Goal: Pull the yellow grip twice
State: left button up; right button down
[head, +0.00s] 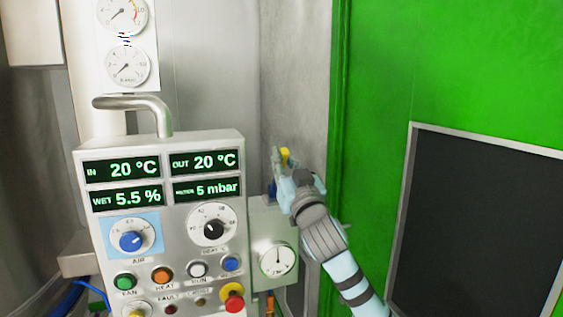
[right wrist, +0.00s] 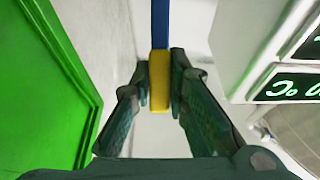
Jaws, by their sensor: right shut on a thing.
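The yellow grip (right wrist: 160,82) is a small upright block on the end of a blue bar or strap (right wrist: 160,25) in the right wrist view. My right gripper (right wrist: 160,85) is shut on it, with one finger on each side. In the head view the yellow grip (head: 285,155) shows just past the fingers of my right gripper (head: 283,172), beside the grey wall right of the control panel. The gripper hides most of the blue part there. My left gripper is not in either view.
A control panel (head: 160,170) with displays, knobs and buttons stands left of my right gripper. A dial box (head: 277,257) is just below it. A green wall or door (head: 380,80) with a dark window (head: 475,230) lies to the right.

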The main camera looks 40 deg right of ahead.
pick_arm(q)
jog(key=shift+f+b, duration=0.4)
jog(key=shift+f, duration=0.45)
pick_arm(e)
jog(key=shift+s+a+f, duration=0.25)
jog(key=shift+s+f, duration=0.45)
jog(key=shift+s, duration=0.05)
